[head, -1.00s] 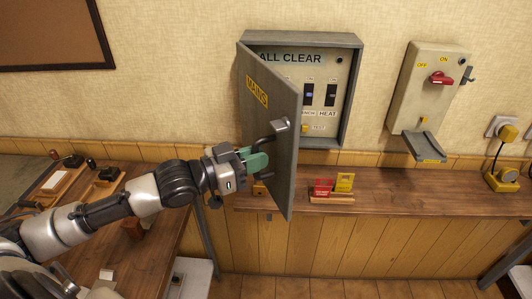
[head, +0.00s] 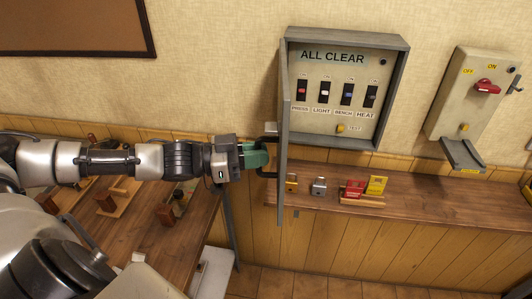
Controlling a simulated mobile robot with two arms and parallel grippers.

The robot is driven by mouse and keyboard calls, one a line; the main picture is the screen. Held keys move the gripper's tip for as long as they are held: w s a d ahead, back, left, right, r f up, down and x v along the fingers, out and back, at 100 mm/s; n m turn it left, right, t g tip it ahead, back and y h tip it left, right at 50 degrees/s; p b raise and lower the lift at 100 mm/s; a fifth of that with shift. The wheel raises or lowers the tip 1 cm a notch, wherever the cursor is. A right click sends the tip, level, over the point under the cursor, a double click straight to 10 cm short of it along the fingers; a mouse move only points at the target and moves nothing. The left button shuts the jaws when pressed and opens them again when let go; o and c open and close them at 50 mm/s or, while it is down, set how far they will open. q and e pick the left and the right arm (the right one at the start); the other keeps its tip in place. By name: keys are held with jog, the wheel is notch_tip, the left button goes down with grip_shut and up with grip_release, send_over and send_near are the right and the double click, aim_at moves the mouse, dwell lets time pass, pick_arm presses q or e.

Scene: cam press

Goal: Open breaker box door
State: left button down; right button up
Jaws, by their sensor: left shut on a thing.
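The breaker box (head: 398,88) is a grey wall cabinet at the upper middle of the head view. Its door (head: 283,130) hangs on the left side and stands swung out, seen almost edge-on. Inside, a panel (head: 334,75) reads "ALL CLEAR" over several switches labelled PRESS, LIGHT, BENCH and HEAT, with a yellow TEST button (head: 340,128) below. My left gripper (head: 263,156), with green fingers, is shut on the door handle (head: 270,128) at the door's left face. The fingertips are partly hidden at the handle. My right gripper is not in view.
A wooden shelf (head: 420,200) runs below the box, with padlocks (head: 319,187) and red and yellow tags (head: 376,185). A switch box with a red lever (head: 486,87) hangs at right. A workbench with small wooden-based items lies at left.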

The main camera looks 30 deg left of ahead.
pick_arm(q)
jog(key=s+a+m+g+h, duration=0.1)
jog(key=a+m+g+h, duration=0.2)
jog(key=a, duration=0.6)
jog(key=m+g, duration=0.1)
jog(key=g, duration=0.1)
jog(key=shift+a+r+g+h+b, duration=0.15)
jog(key=shift+a+g+h+b, duration=0.15)
jog(key=shift+g, duration=0.1)
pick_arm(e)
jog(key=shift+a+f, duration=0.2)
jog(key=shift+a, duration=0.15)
pick_arm(q)
jog(key=shift+s, duration=0.1)
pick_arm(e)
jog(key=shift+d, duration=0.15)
